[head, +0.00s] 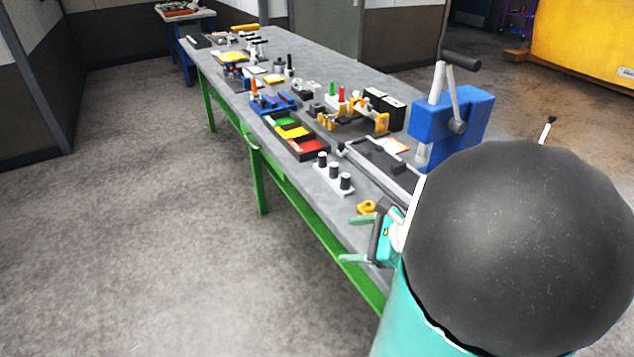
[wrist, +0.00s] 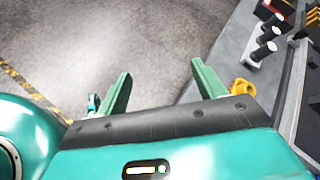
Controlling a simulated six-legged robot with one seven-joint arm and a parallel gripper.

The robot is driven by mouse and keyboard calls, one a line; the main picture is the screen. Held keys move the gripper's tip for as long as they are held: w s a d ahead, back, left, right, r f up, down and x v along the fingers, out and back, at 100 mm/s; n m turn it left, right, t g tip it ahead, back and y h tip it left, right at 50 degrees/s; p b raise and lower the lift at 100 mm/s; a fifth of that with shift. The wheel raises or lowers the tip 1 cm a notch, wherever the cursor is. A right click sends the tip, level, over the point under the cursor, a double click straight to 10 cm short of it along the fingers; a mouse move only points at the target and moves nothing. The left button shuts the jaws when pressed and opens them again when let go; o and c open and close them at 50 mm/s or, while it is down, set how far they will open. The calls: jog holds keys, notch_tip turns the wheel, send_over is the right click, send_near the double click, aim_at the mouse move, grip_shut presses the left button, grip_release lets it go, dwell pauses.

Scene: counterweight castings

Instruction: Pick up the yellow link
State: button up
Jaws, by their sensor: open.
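The yellow link (head: 367,207) lies on the grey bench top near its front edge, close to my gripper in the head view. It also shows in the wrist view (wrist: 241,88), just right of the right finger and partly hidden by my gripper body. My gripper (head: 352,239) has two green fingers spread apart with nothing between them. In the wrist view my gripper (wrist: 160,85) points out over the floor beside the bench edge, with the link outside the fingers.
A white block with black-topped pegs (head: 333,176) stands just beyond the link. A grey tray (head: 385,165) and a blue vise-like machine (head: 450,122) stand to the right. A bin with green, yellow and red sections (head: 296,137) sits farther along. The floor (head: 200,230) left of the bench is clear.

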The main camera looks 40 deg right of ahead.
jog(key=s+d+f+m+t+h, duration=0.1)
jog(key=s+d+m+h, duration=0.1)
jog(key=d+m, duration=0.1)
jog(key=s+d+f+m+t+h, duration=0.1)
jog(key=s+d+m, duration=0.1)
jog(key=d, duration=0.4)
jog(key=s+d+f+m+t+h, duration=0.1)
jog(key=s+d+m+h, duration=0.1)
jog(key=s+d+m, duration=0.1)
jog(key=shift+d+f+m+h, duration=0.3)
jog(key=shift+d+m, duration=0.45)
jog(key=shift+m, duration=0.35)
jog(key=shift+w+d+f, duration=0.1)
jog(key=shift+d+f, duration=0.05)
jog(key=shift+d, duration=0.15)
jog(key=x, duration=0.7)
jog(key=shift+w, duration=0.1)
jog(key=shift+r+x, duration=0.1)
jog(key=shift+x, duration=1.4)
jog(key=shift+r+x, duration=0.15)
jog(key=shift+x, duration=1.4)
jog(key=shift+w+d, duration=0.1)
jog(key=shift+d, duration=0.05)
jog(key=c, duration=1.4)
jog(key=shift+r, duration=0.1)
jog(key=shift+c, duration=0.2)
